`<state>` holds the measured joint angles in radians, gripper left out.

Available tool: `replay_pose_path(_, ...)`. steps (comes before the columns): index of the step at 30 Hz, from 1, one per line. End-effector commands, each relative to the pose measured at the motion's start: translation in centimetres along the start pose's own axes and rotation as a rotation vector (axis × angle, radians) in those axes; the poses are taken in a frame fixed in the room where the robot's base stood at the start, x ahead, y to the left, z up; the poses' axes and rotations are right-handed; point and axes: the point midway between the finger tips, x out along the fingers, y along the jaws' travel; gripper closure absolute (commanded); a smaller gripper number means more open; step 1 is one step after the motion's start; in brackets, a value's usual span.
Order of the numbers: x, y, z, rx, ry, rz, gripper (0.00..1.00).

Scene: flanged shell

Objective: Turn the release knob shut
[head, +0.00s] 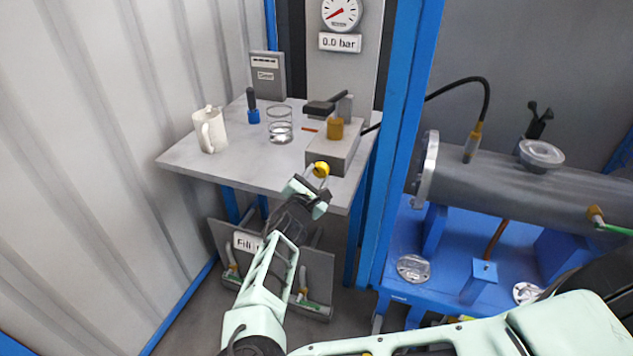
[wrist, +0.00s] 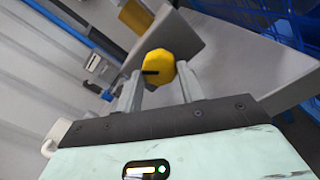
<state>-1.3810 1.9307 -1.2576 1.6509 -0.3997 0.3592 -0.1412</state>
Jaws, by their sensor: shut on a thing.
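The yellow release knob (head: 321,169) sits on the front of the grey pump block (head: 340,155) at the table's front edge. In the wrist view the knob (wrist: 159,67) is a faceted yellow disc with a short black mark pointing left. My gripper (head: 318,178) reaches up to it from below. In the wrist view its two fingers (wrist: 158,84) stand on either side of the knob and are shut on it. The far side of the knob is hidden.
A white jug (head: 209,131), a glass of water (head: 280,126) and a blue-based tool (head: 252,108) stand on the grey table (head: 185,157). A gauge (head: 341,13) above reads 0.0 bar. A blue post (head: 397,150) and a grey flanged shell (head: 510,183) are at right.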

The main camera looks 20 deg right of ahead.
Motion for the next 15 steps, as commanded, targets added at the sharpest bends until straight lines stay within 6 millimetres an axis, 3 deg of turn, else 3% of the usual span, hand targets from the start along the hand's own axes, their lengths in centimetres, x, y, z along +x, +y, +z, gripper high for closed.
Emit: replay_pose_path(15,-0.06,-0.04,-0.08,0.065,0.002,0.0,0.84)
